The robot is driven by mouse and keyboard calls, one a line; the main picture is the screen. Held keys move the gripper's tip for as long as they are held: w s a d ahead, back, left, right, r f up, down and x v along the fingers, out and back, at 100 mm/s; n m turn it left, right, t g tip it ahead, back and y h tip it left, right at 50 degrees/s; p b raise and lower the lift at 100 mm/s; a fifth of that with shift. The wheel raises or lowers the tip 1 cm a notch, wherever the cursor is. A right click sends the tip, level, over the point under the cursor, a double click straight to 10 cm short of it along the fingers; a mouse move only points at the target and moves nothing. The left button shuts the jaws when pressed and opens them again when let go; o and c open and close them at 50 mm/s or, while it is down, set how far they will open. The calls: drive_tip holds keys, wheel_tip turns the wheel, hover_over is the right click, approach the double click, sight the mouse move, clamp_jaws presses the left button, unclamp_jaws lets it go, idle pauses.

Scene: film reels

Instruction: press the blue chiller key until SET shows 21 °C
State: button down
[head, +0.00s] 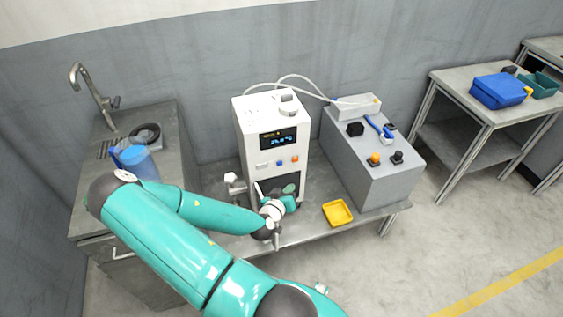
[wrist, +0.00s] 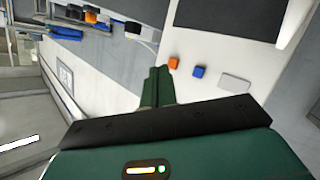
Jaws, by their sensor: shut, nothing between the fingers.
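The white chiller (head: 245,135) stands on the bench in the head view. Its dark display (head: 278,138) shows blue digits too small to read surely. Below the display are the blue key (head: 279,163), an orange key (head: 295,159) and a pale key (head: 262,166). The wrist view shows the blue key (wrist: 200,71), orange key (wrist: 173,62) and pale key (wrist: 234,83) in a row. My gripper (wrist: 157,78) is shut and empty. Its fingertips appear beside the orange key, left of the blue one; contact cannot be told. In the head view my gripper (head: 290,203) is low before the chiller.
A yellow tray (head: 338,213) lies on the bench right of my gripper. A grey box (head: 370,170) with knobs stands to the right, joined to the chiller by hoses (head: 305,80). A sink (head: 145,133) with a blue container (head: 138,163) is on the left.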

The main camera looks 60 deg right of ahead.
sight(280, 163)
drive_tip(key=shift+w, duration=0.1)
drive_tip(key=w+d, duration=0.6)
idle(0.6)
drive_tip(key=shift+w+d, duration=0.15)
drive_tip(key=shift+d, duration=0.05)
idle(1.8)
drive_tip(key=shift+w+d, duration=0.15)
drive_tip(key=shift+d, duration=0.05)
drive_tip(key=shift+w+d, duration=0.3)
drive_tip(key=shift+w, duration=0.05)
idle(0.8)
drive_tip(key=shift+a, duration=0.1)
drive_tip(key=shift+s+a, duration=0.55)
drive_tip(key=shift+s, duration=0.05)
drive_tip(key=shift+s, duration=0.1)
